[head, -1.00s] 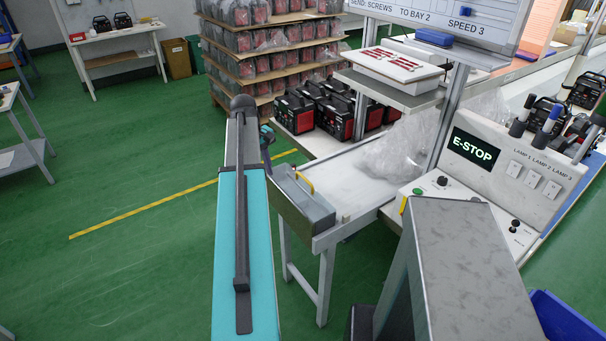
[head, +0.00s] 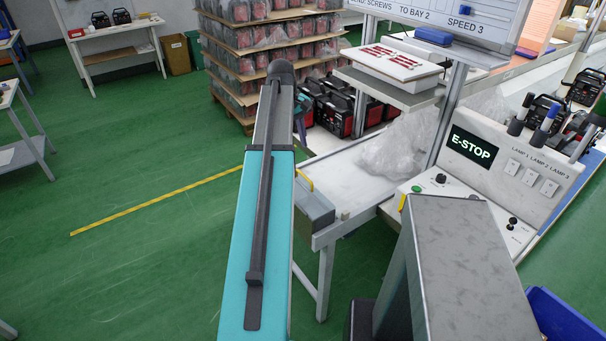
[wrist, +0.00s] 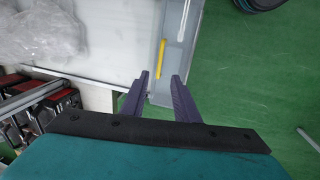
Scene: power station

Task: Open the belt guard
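The belt guard (head: 315,210) is a grey box-shaped cover at the near left end of the conveyor, with a yellow handle (head: 305,181) on top. My arm hides its left part in the head view. In the wrist view the guard (wrist: 182,50) is a grey strip at the top middle, and its yellow bar handle (wrist: 161,53) stands upright in the picture. My gripper (wrist: 161,77) is open and empty, its two dark fingers pointing towards the handle, which appears just beyond the fingertips. How far the fingers are above it I cannot tell. The guard appears closed.
The conveyor belt (head: 345,170) carries a crumpled clear plastic bag (head: 392,150). A control panel with an E-STOP display (head: 472,148) stands to the right. A shelf with a white tray (head: 390,66) is behind. Green floor to the left is free.

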